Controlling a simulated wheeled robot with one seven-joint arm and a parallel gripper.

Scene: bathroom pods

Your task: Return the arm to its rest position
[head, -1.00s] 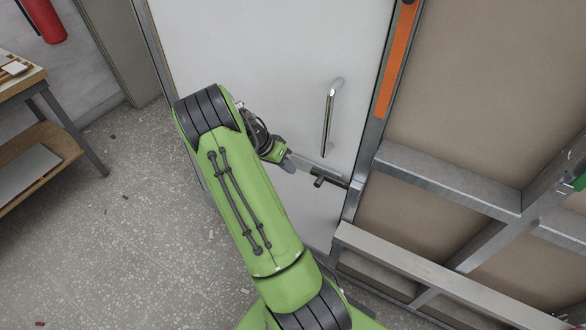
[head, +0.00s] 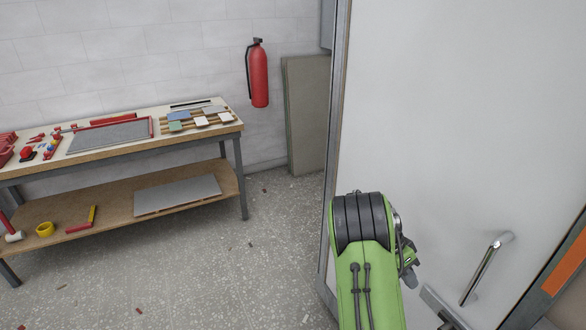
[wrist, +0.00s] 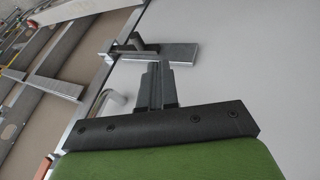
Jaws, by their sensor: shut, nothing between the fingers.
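My green arm (head: 364,275) rises at the lower right of the head view, bent at its dark-ringed joint, in front of a white door (head: 430,120). Only a bit of my wrist shows behind it there; my fingers are hidden in that view. In the wrist view my gripper (wrist: 155,68) is shut and empty, its two dark fingers together. They point towards the white door's face and a metal lever handle with its plate (wrist: 178,54). I cannot tell the exact gap between fingertips and plate.
A curved metal pull bar (head: 484,272) stands out from the door, right of my arm. A workbench (head: 100,165) with tools and tile samples stands at the left. A red extinguisher (head: 259,76) hangs on the wall. Speckled floor (head: 215,265) between bench and door is open.

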